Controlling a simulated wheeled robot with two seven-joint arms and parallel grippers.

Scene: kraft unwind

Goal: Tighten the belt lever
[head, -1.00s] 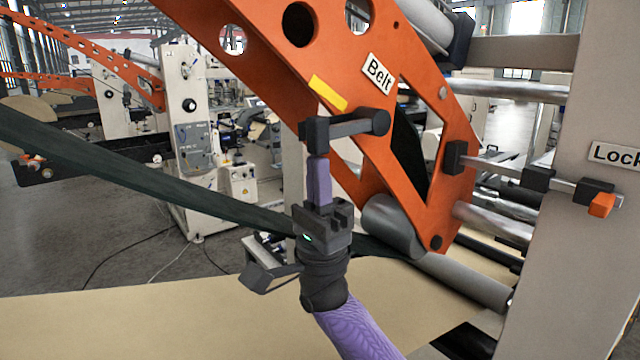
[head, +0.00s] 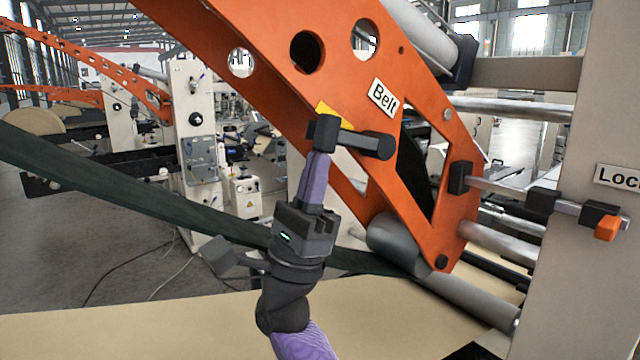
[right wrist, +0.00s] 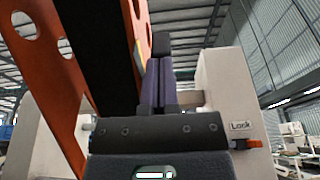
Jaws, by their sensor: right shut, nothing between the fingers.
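The belt lever (head: 352,138) is a dark grey bar on the orange arm (head: 440,215), below the "Belt" label (head: 383,97). Its pivot is at the right, and its blocky handle end is at the left, higher than the pivot and overlapping a yellow mark (head: 333,114). My right gripper (head: 318,158) is shut and empty. Its purple fingers point up, with their tips at the underside of the handle end, seemingly touching. In the right wrist view the fingers (right wrist: 161,82) reach up to the dark handle end (right wrist: 161,44). My left gripper is not in view.
A lock bar with an orange tip (head: 607,228) sits on the beige post (head: 585,120) at the right. A dark green belt (head: 130,195) runs from the left to a grey roller (head: 398,245). Brown paper web (head: 130,325) spreads below.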

